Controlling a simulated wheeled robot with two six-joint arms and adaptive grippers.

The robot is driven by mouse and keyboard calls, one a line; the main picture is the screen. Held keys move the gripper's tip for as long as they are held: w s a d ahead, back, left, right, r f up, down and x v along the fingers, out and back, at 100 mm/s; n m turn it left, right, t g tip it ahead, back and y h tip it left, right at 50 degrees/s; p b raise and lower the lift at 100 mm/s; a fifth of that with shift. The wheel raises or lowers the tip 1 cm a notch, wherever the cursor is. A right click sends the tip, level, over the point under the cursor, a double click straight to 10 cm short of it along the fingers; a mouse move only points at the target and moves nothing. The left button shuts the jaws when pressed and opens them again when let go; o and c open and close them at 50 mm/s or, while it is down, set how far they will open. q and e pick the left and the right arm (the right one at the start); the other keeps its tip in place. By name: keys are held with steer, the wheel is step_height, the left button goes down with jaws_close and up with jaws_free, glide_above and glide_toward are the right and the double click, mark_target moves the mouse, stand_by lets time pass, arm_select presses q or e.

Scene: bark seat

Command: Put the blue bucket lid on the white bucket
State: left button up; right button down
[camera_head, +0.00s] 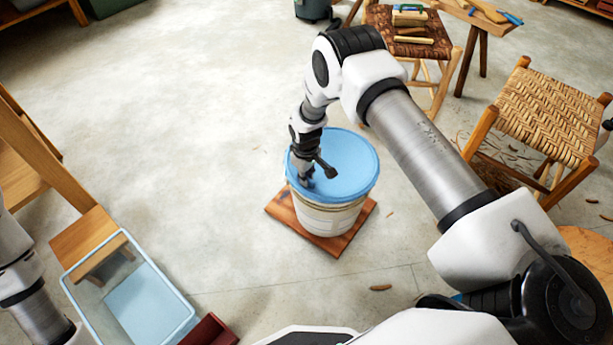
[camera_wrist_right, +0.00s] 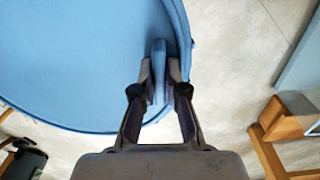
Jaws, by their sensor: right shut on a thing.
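The blue bucket lid (camera_head: 345,160) lies over the mouth of the white bucket (camera_head: 330,218), covering it. I cannot tell whether the lid is pressed down all round or rests loosely. The bucket stands upright on a brown wooden board (camera_head: 284,212). My right gripper (camera_head: 307,181) is at the lid's left side. In the right wrist view my right gripper (camera_wrist_right: 161,82) is shut on an upright blue tab of the lid (camera_wrist_right: 80,60), near its rim. Part of my left arm shows at the lower left of the head view, but its gripper is out of view.
A clear blue-rimmed tub (camera_head: 150,295) stands at the lower left beside a wooden piece (camera_head: 85,238). A woven-seat chair (camera_head: 545,110) and a stool with tools (camera_head: 400,45) stand at the right and back. The concrete floor left of the bucket is clear.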

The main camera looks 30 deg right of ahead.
steer(key=shift+f+b, duration=0.5)
steer(key=shift+f, duration=0.25)
steer(key=c, duration=1.1)
jaws_free()
steer(key=shift+c, duration=0.2)
steer(key=shift+o, duration=0.4)
steer(key=shift+o, duration=1.3)
steer(key=shift+r, duration=0.1)
step_height(320, 180, up, 7)
steer(key=p, duration=0.5)
steer(key=shift+p, duration=0.3)
steer(key=shift+s, duration=0.1)
